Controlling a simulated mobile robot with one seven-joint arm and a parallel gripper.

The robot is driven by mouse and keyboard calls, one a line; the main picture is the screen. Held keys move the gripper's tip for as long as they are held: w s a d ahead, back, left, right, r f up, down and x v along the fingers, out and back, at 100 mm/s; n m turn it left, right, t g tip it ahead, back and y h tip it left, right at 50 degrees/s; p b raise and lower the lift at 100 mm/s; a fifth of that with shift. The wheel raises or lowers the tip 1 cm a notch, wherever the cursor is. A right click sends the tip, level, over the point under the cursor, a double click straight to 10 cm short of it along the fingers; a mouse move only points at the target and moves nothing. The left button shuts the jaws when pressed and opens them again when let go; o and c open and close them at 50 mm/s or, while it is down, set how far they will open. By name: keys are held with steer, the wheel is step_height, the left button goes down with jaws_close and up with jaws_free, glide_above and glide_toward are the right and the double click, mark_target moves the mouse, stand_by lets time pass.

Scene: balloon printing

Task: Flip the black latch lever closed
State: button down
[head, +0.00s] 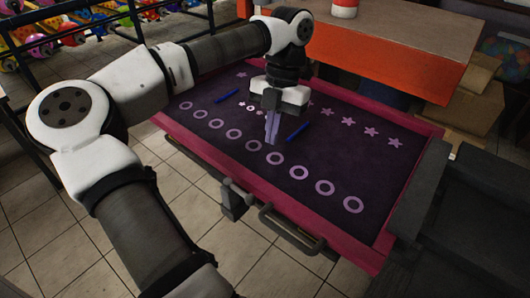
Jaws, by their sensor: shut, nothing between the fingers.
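My gripper (271,138) points down over the dark purple board, with its fingers together and nothing between them. I cannot tell its exact height above the board. A dark grey latch with a short upright lever (234,200) sits at the board's pink front edge, below and left of my gripper in the picture. My gripper is apart from it. The lever is small, and its exact angle is hard to tell.
The board has a pink rim (195,160) and rows of printed rings and stars. Two blue sticks lie on it, one right of my gripper (298,131). A dark bar handle (290,232) juts from the front. An orange counter (400,45) stands behind.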

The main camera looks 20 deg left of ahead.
mark_target(232, 186)
steer(key=p+x, duration=0.1)
steer(key=x, duration=0.7)
steer(key=shift+s+f+p, duration=0.15)
steer(key=shift+f+p, duration=0.05)
steer(key=shift+p, duration=0.2)
steer(key=s, duration=0.1)
steer(key=s+f+p, duration=0.1)
steer(key=s, duration=0.1)
steer(key=shift+a, duration=0.25)
steer(key=shift+s+f+p, duration=0.2)
steer(key=shift+s+p, duration=0.1)
steer(key=shift+s, duration=0.15)
